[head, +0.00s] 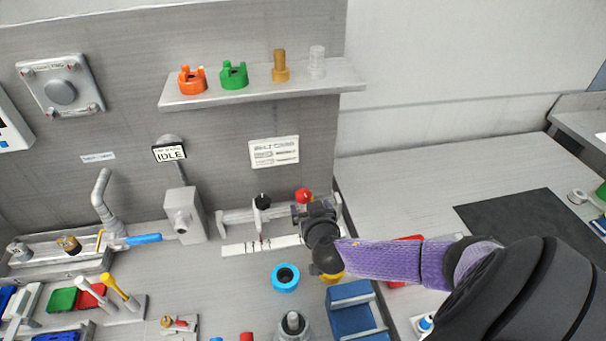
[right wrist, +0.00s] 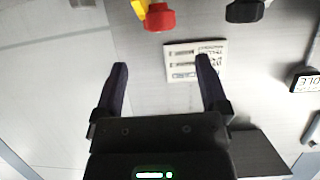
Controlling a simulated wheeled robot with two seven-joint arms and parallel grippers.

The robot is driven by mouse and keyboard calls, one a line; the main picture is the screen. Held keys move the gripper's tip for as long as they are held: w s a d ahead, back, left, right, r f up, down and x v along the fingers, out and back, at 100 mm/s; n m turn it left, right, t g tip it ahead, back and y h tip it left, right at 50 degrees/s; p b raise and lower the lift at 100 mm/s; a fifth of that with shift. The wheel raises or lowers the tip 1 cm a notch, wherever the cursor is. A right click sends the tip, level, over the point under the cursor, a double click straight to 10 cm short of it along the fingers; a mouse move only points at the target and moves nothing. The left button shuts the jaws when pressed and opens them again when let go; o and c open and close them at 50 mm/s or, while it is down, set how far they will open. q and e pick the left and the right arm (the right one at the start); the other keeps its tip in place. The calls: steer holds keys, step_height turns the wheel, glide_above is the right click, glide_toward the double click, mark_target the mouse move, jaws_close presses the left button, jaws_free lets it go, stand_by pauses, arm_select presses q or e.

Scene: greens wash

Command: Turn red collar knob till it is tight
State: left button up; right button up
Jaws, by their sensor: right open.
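The red collar knob (head: 304,195) sits at the right end of a grey rail on the back wall. In the right wrist view the red knob (right wrist: 160,17) is at the top, beyond the fingertips, with a yellow part beside it. My right gripper (right wrist: 162,62) is open, with nothing between its dark fingers. In the head view my right gripper (head: 312,213) is close to the red knob and hides part of the rail's end. The knob is apart from both fingers in the wrist view. My left gripper is not in view.
A black knob (head: 262,202) stands on the rail left of the red one. A white label plate (head: 274,152) is on the wall above. A shelf (head: 345,76) with coloured fittings is higher up. A blue ring (head: 285,278) and blue tray (head: 352,296) lie below.

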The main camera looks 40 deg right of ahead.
mark_target(304, 194)
steer(key=b+x, duration=0.2)
steer(key=x, duration=0.5)
steer(key=shift+f, duration=0.2)
steer(key=shift+w+d, duration=0.15)
steer(key=shift+w, duration=0.1)
